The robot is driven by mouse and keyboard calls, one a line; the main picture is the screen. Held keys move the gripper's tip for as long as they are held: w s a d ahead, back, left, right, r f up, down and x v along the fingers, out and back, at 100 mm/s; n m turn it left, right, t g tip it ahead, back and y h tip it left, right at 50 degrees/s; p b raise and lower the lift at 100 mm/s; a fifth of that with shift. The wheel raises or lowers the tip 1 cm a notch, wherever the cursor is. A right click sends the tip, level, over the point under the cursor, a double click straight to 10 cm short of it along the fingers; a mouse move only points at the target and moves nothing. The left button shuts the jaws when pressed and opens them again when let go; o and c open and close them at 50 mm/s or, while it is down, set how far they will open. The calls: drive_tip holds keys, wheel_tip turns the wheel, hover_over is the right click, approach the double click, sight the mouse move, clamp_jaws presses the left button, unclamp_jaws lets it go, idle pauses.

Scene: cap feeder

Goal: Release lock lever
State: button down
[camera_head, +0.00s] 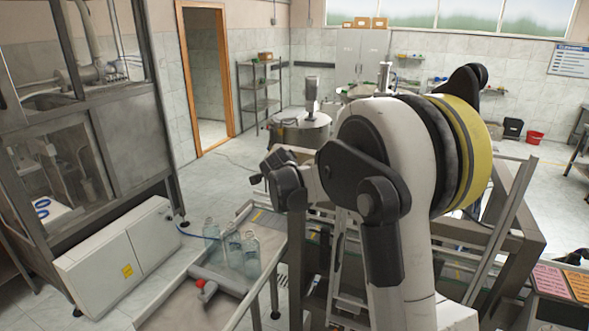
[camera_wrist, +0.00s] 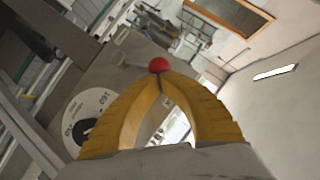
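The lock lever shows in the wrist view as a red ball knob (camera_wrist: 159,65), with what looks like a thin rod running left from it. My gripper (camera_wrist: 160,77) has two yellow curved fingers whose tips come together at the knob's near side. They appear shut on the knob and hide its lower part. A round pale dial with numbers (camera_wrist: 84,104) sits behind the left finger. In the head view my white arm fills the middle and right, and my gripper cannot be made out there.
A steel drum (camera_head: 300,132) stands behind. Open floor lies near the doorway.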

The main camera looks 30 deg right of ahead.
drive_tip(key=shift+w+a+f+n+g+h, duration=0.2)
drive_tip(key=shift+w+a+n+g+h, duration=0.2)
drive_tip(key=shift+w+a+n+g, duration=0.35)
drive_tip(key=shift+w+n+g+b, duration=0.15)
drive_tip(key=shift+n+g+b, duration=0.1)
drive_tip(key=shift+b, duration=0.05)
drive_tip(key=shift+w+a+f+n+g+h+b, duration=0.45)
drive_tip(key=shift+w+f+n+g+h, duration=0.05)
drive_tip(key=shift+w+n+g, duration=0.2)
idle(0.5)
drive_tip(key=shift+w+a+f, duration=0.2)
drive_tip(key=shift+w+f, duration=0.05)
idle(2.8)
drive_tip(key=shift+r, duration=0.1)
idle(0.4)
